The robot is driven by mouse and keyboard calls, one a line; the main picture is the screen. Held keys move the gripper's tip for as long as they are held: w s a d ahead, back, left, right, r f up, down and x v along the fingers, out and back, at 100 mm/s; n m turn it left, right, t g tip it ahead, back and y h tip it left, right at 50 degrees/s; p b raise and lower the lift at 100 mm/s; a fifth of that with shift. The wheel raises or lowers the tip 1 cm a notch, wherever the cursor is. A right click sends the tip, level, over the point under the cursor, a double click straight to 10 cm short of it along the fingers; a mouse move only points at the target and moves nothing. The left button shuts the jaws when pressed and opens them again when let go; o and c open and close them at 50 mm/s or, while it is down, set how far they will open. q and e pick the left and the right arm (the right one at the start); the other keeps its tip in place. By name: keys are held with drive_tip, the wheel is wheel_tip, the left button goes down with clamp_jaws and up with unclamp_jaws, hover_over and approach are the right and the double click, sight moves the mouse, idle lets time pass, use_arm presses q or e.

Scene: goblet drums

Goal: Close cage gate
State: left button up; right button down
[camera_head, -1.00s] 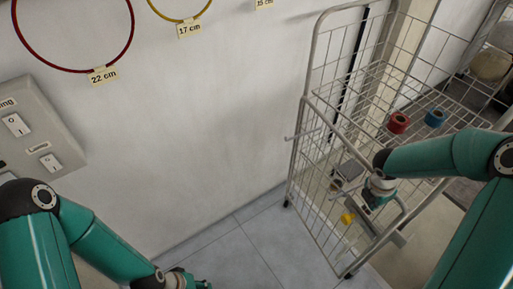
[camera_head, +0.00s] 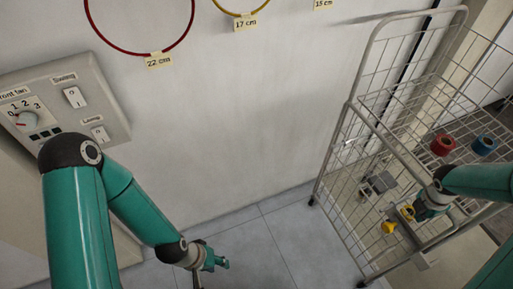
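The wire cage (camera_head: 352,106) stands at the right, with a grey tube frame and mesh panels. A lower mesh panel, apparently the gate (camera_head: 345,225), faces me at its near left; I cannot tell whether it is latched. My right gripper (camera_head: 428,208) is at the cage's near side, over the mesh and close to a tube. Whether it touches or holds the tube is unclear, and its fingers are too small to read. My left gripper (camera_head: 216,262) is low over the floor, left of the cage and apart from it; its finger opening is unclear.
A control panel (camera_head: 70,105) with switches and a knob is on the left wall. A red ring (camera_head: 140,52) and a yellow ring hang there. Red (camera_head: 443,145) and blue (camera_head: 485,145) rolls lie on the cage shelf. The floor (camera_head: 265,240) between my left gripper and the cage is clear.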

drive_tip(key=s+a+r+b, duration=0.2)
drive_tip(key=a+r, duration=0.4)
drive_tip(key=r, duration=0.4)
drive_tip(key=s+a+f+m+g+y, duration=0.1)
drive_tip(key=s+a+f+m+y, duration=0.1)
drive_tip(key=s+a+f+m, duration=0.45)
drive_tip(key=s+a+f+m+g+y, duration=0.1)
drive_tip(key=s+a+f+m+y, duration=0.15)
drive_tip(key=a+f, duration=0.8)
drive_tip(key=s+a+f+m+g+y, duration=0.1)
drive_tip(key=s+a+f+m+y, duration=0.3)
drive_tip(key=a, duration=0.9)
drive_tip(key=w+m+t, duration=0.1)
drive_tip(key=m, duration=0.2)
drive_tip(key=w+f+m+t+h, duration=0.1)
drive_tip(key=m, duration=0.2)
drive_tip(key=w+d+f+m+t+h, duration=0.1)
drive_tip(key=m, duration=0.2)
drive_tip(key=shift+w+m, duration=0.15)
drive_tip(key=shift+m, duration=0.15)
